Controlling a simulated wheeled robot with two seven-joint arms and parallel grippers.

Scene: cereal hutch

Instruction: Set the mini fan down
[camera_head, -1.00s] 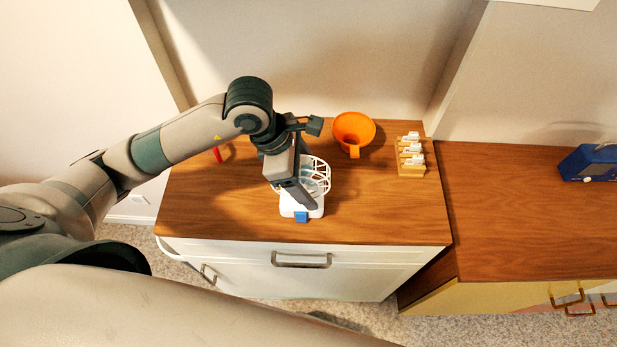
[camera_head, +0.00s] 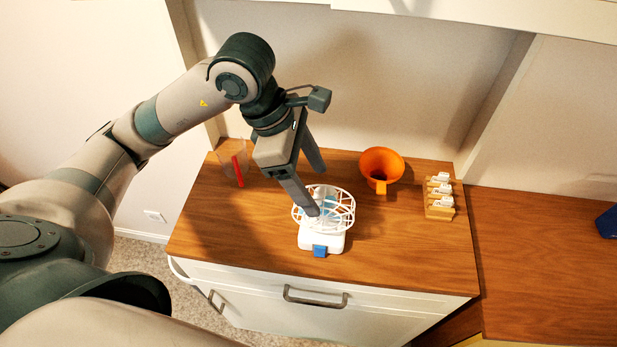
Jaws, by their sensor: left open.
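The mini fan (camera_head: 322,238) stands upright on the wooden counter top (camera_head: 410,245) near its front edge. It has a white base with a blue piece at the front and a white round cage. My left gripper (camera_head: 318,190) is open just above and behind the fan. One finger overlaps the cage in the picture, and the other is farther back. I cannot tell whether the near finger touches the cage. My right gripper is not in view.
An orange funnel (camera_head: 381,168) and a wooden rack with white pieces (camera_head: 439,200) stand to the right of the fan. A clear container with a red strip (camera_head: 236,165) stands at the back left.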

